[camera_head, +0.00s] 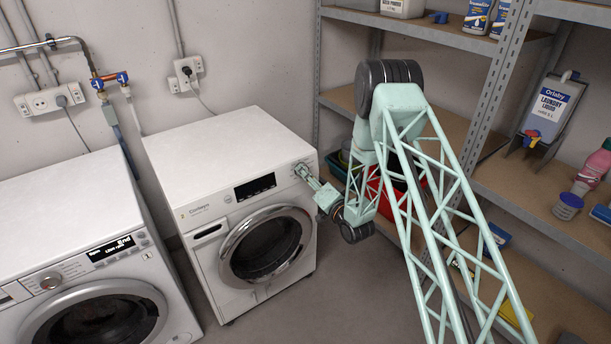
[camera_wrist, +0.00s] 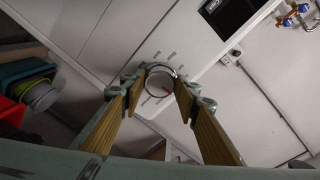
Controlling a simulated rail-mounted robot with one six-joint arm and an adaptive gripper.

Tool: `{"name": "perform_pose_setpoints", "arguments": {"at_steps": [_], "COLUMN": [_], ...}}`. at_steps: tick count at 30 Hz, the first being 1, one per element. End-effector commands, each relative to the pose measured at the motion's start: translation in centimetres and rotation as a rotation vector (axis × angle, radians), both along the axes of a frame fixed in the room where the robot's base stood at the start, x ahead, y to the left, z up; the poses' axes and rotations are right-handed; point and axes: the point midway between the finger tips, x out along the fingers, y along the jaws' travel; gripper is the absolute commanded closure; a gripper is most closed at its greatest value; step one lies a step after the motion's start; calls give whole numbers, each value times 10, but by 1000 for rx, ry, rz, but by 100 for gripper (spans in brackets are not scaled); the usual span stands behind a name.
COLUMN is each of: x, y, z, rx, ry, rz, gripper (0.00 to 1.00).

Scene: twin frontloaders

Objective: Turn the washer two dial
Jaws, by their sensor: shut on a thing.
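Two white front-loading washers stand side by side. The right washer (camera_head: 215,150) has a dark display (camera_head: 255,187) and a round door (camera_head: 267,246). Its round dial (camera_wrist: 159,83) shows in the wrist view with printed marks around it and a small red line on its lower right part. My gripper (camera_head: 303,170) is at the right end of that washer's front panel and hides the dial in the head view. In the wrist view my gripper (camera_wrist: 158,88) has one finger on each side of the dial and is shut on it.
Metal shelves (camera_head: 455,125) with bottles stand close on the right. Red and teal bins (camera_wrist: 22,85) are near the gripper. Pipes and sockets run along the back wall.

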Motion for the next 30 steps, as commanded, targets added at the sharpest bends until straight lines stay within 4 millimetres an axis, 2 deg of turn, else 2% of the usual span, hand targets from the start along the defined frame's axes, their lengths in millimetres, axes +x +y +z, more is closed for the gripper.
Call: {"name": "perform_pose_setpoints", "arguments": {"at_steps": [1, 2, 6, 20, 30], "x": [0, 0, 0, -3, -29], "y": [0, 0, 0, -2, -20], "z": [-1, -1, 0, 0, 0], "rx": [-1, -1, 0, -1, -1], "ry": [1, 1, 0, -1, 2], "rz": [0, 0, 0, 0, -2], "gripper": [81, 68, 57, 57, 57]}}
